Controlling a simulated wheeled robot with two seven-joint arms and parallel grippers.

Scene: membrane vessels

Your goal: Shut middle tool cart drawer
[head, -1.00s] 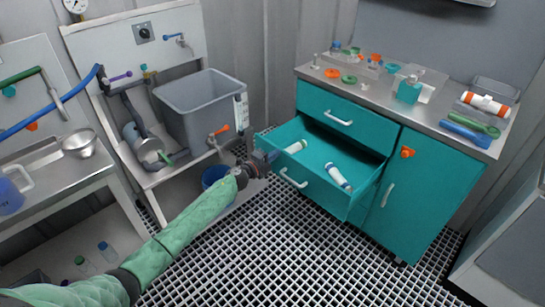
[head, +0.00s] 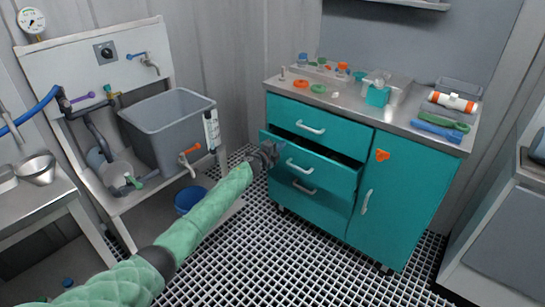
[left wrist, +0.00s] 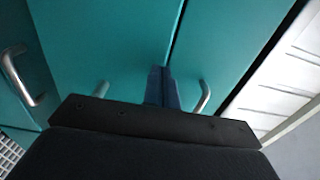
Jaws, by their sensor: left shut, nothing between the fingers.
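The teal tool cart (head: 408,185) stands at the right in the head view. Its middle drawer (head: 325,178) sticks out a little from the cart front, with a dark gap above its front panel. The top drawer (head: 345,130) and the lowest drawer (head: 320,205) look flush. My left gripper (head: 275,150) is shut and empty, at the left part of the middle drawer's front; whether it touches cannot be told. In the left wrist view its shut fingers (left wrist: 162,88) point at teal panels, with metal handles to either side. My right gripper is not in view.
The cart top holds an orange-and-white cylinder (head: 453,102), blue and green tools (head: 440,125), a clear box and small parts. A grey tub (head: 168,125) stands on a bench at the left, with a blue bucket (head: 190,198) below. The grating floor (head: 265,245) before the cart is clear.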

